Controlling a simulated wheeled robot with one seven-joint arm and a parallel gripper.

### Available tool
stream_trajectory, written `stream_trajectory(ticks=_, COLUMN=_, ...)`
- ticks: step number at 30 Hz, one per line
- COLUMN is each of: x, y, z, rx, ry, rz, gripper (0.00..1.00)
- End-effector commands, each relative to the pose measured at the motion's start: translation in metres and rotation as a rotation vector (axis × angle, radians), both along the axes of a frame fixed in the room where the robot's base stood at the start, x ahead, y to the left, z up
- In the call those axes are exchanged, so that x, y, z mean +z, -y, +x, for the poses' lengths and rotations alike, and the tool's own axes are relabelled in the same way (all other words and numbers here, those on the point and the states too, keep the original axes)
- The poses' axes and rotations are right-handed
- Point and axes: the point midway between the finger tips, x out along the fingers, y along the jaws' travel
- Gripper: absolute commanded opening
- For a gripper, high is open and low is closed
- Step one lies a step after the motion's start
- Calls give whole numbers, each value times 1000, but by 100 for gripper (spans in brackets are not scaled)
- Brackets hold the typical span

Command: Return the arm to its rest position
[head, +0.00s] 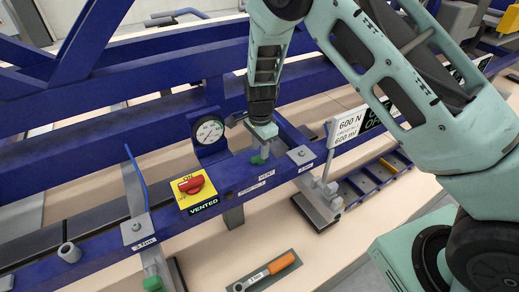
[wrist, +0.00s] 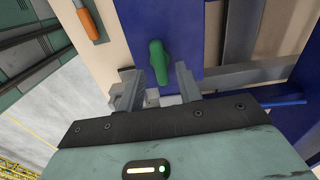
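My gripper (head: 262,134) is over the blue trolley rail (head: 228,183), between the dial gauge (head: 208,131) and a small metal plate. In the wrist view my gripper (wrist: 156,74) has its two grey fingers apart, with nothing clamped between them. A green lever (wrist: 158,58) shows in the gap between the fingers, with space on both sides. The same green lever (head: 259,159) is just below the fingertips in the head view. I cannot tell whether a finger touches it. My arm reaches in from the upper right, bent at the elbow.
A "600 N" sign (head: 347,128) stands right of my gripper. An orange-handled tool (head: 281,263) lies on a mat in front. Blue frame beams (head: 130,75) run behind my gripper.

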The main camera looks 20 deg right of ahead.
Motion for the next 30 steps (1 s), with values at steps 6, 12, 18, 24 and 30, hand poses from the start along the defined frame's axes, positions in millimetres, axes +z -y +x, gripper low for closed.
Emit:
stream_trajectory(ticks=6, x=36, y=0, z=0, rx=1, ry=0, rz=0, gripper=36)
stream_trajectory(ticks=12, x=36, y=0, z=0, rx=1, ry=-1, rz=0, gripper=36)
stream_trajectory(ticks=18, x=36, y=0, z=0, rx=1, ry=-1, rz=1, gripper=36)
stream_trajectory(ticks=24, x=36, y=-6, z=-6, rx=32, ry=-5, rz=13, gripper=36)
stream_trajectory(ticks=30, x=49, y=-46, z=-55, rx=333, ry=-19, rz=106, gripper=36)
